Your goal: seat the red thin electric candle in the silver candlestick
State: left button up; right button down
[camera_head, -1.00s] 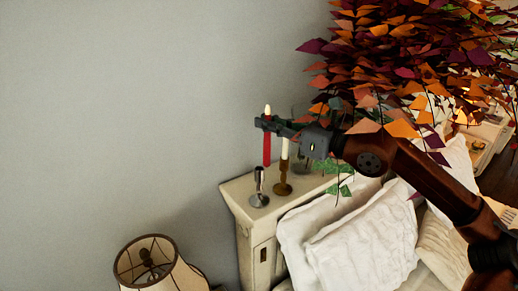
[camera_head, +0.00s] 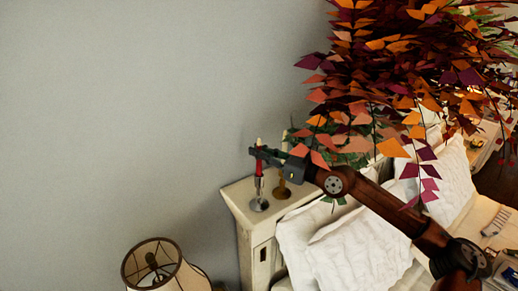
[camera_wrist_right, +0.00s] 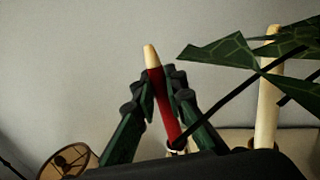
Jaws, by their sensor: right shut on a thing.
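The red thin electric candle (camera_head: 259,168) is upright between the fingers of my right gripper (camera_head: 258,152), which is shut on it. In the right wrist view the red candle (camera_wrist_right: 160,100) shows between both fingers, leaning slightly, with its pale tip up. The silver candlestick (camera_head: 259,204) stands on the headboard top, directly below the candle. The candle's lower end meets the top of the candlestick in the head view; whether it is inside the socket I cannot tell. In the wrist view the lower end is partly hidden by my gripper body. My left gripper is not in view.
A brass candlestick (camera_head: 281,189) with a white candle (camera_wrist_right: 267,95) stands close to the right. Orange and purple foliage (camera_head: 400,80) hangs over my right arm, and green leaves cross the wrist view. A lamp (camera_head: 160,268) is at lower left; pillows (camera_head: 350,250) lie right of the headboard (camera_head: 236,200).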

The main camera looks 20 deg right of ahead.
jog(key=c, duration=2)
grip_release()
jog(key=shift+o, duration=0.2)
jog(key=shift+s, duration=0.1)
jog(key=b+v, duration=0.6)
jog(key=v, duration=0.6)
